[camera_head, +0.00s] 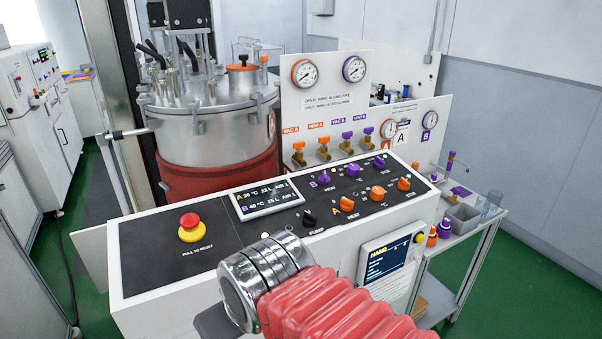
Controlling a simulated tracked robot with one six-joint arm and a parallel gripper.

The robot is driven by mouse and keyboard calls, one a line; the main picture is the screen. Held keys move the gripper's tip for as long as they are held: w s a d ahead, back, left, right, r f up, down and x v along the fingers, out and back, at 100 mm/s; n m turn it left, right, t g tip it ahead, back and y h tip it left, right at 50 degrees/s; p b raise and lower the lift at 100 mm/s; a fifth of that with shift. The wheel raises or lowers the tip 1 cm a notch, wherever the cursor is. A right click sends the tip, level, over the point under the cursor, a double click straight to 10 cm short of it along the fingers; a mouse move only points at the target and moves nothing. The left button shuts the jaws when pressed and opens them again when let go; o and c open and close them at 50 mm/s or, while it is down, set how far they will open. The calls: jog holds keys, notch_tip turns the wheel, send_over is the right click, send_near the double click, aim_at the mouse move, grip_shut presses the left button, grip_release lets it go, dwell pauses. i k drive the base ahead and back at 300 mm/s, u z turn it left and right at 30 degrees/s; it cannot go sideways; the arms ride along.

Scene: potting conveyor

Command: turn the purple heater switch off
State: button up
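The purple heater switch (325,177) is a small purple knob marked HEAT beside a purple B, at the left of the back row on the black sloping control panel. Two more purple knobs (352,169) stand to its right in the same row. Which way the switch points is too small to tell. My arm reaches in from the bottom, with a red ribbed sleeve and a shiny metal end (262,277) in front of the panel's front edge. It is apart from the switch, nearer the camera. No fingertips can be made out, so the gripper's opening cannot be told.
Orange knobs (347,204) form the row in front, with a black pump knob (309,217) beside them. A red stop button (190,228) on yellow is at left. A steel vessel (210,130) and gauges (305,73) rise behind.

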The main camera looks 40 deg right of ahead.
aim_at(324, 179)
jog(key=u, duration=0.9)
jog(key=k, duration=1.05)
jog(key=z, duration=1.2)
jog(key=i, duration=0.95)
jog(key=z, duration=0.05)
